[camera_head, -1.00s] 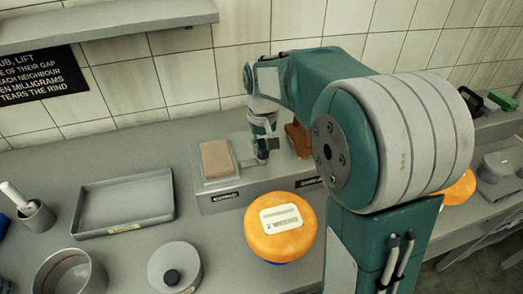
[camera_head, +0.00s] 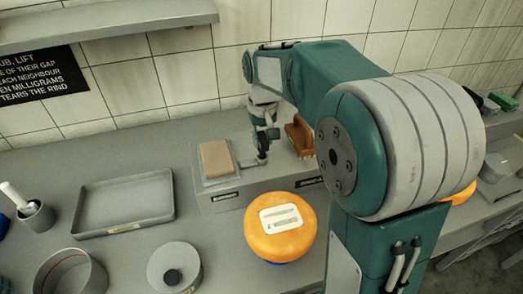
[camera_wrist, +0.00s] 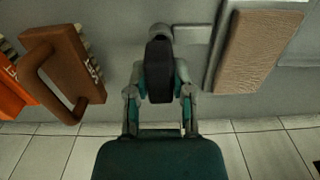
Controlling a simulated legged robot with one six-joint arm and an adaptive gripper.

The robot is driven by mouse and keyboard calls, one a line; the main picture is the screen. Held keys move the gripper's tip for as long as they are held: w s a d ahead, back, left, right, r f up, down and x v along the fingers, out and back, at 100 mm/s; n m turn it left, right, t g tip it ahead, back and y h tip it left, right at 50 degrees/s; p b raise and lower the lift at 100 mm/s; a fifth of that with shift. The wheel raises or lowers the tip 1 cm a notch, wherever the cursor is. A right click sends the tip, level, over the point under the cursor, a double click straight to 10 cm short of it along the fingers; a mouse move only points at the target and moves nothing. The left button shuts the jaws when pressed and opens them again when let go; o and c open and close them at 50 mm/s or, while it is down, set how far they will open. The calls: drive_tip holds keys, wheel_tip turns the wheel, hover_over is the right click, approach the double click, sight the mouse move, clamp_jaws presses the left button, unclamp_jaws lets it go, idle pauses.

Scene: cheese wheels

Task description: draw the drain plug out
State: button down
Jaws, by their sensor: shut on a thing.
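My gripper (camera_wrist: 160,92) is shut on a black-handled tool (camera_wrist: 160,72) with a grey rounded end and a short grey bar reaching to the right in the wrist view. In the head view my gripper (camera_head: 263,145) points down over the grey stand (camera_head: 225,198), between the tan block and the brown brush. The tool's grey foot (camera_head: 257,161) shows low, close to the stand's top; I cannot tell whether they touch. I cannot make out a drain plug for certain.
The tan block (camera_head: 216,157) is left of my gripper and the brown brush (camera_head: 300,135) right. An orange cheese wheel (camera_head: 279,245) stands in front. A grey tray (camera_head: 85,225), a grey pot (camera_head: 45,262) and a cup (camera_head: 36,218) are left. The tiled wall is close behind.

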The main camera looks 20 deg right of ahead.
drive_tip(key=shift+r, duration=1)
drive_tip(key=shift+r, duration=1.5)
